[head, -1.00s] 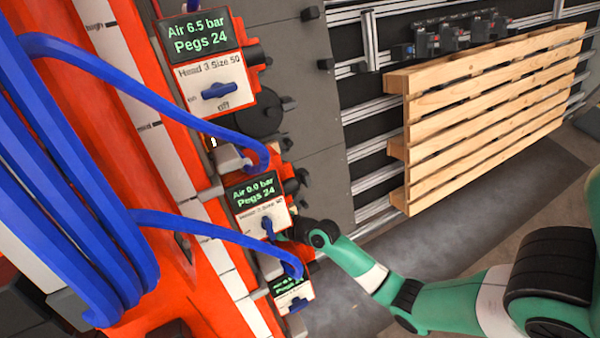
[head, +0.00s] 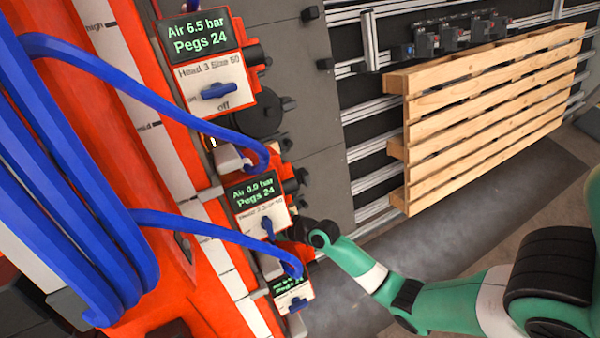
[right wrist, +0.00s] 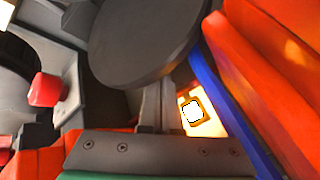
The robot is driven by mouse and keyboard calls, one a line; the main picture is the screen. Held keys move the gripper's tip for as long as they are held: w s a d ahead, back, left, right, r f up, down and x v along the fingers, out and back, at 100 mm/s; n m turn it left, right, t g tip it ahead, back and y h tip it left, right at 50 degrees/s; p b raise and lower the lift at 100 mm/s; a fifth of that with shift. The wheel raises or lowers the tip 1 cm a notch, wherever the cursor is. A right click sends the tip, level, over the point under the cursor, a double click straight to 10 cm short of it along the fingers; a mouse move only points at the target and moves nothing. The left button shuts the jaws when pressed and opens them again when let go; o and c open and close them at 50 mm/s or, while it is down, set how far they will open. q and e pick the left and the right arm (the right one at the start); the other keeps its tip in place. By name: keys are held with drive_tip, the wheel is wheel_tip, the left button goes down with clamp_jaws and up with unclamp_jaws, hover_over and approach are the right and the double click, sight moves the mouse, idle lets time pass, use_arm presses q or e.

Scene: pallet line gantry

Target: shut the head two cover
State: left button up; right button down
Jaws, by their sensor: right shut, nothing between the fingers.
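The middle head's panel (head: 257,192) shows "Air 0.0 bar Pegs 24" in the head view, with a blue switch below its screen. Its lower label is too small to read surely. In the right wrist view a large dark round disc (right wrist: 140,45) stands close beyond my right gripper (right wrist: 160,92). It looks like a cover, but I cannot tell how far open it is. My right gripper is shut and empty, its narrow fingers pointing at the disc's lower edge; touching cannot be told. In the head view the fingers are mostly hidden beside the panel. My left gripper is not in view.
Blue hoses (head: 200,228) loop across the orange machine in front of the panels. The head three panel (head: 208,60) reads 6.5 bar, with another dark disc (head: 258,115) beside it. A wooden pallet (head: 480,110) stands at right. A red knob (right wrist: 46,89) shows in the wrist view.

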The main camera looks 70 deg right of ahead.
drive_tip(key=shift+s+d+r+b, duration=0.2)
drive_tip(key=shift+s+d+b, duration=0.75)
drive_tip(key=shift+s+d, duration=1.15)
drive_tip(key=shift+s+d+f+b, duration=0.1)
drive_tip(key=shift+s+d+b, duration=0.25)
drive_tip(key=shift+d, duration=0.25)
drive_tip(key=shift+s+d+f+b, duration=0.1)
drive_tip(key=shift+s+d+b, duration=0.25)
drive_tip(key=shift+d, duration=0.25)
drive_tip(key=shift+s+d+b, duration=0.3)
drive_tip(key=shift+d+b, duration=0.1)
drive_tip(key=shift+d, duration=0.2)
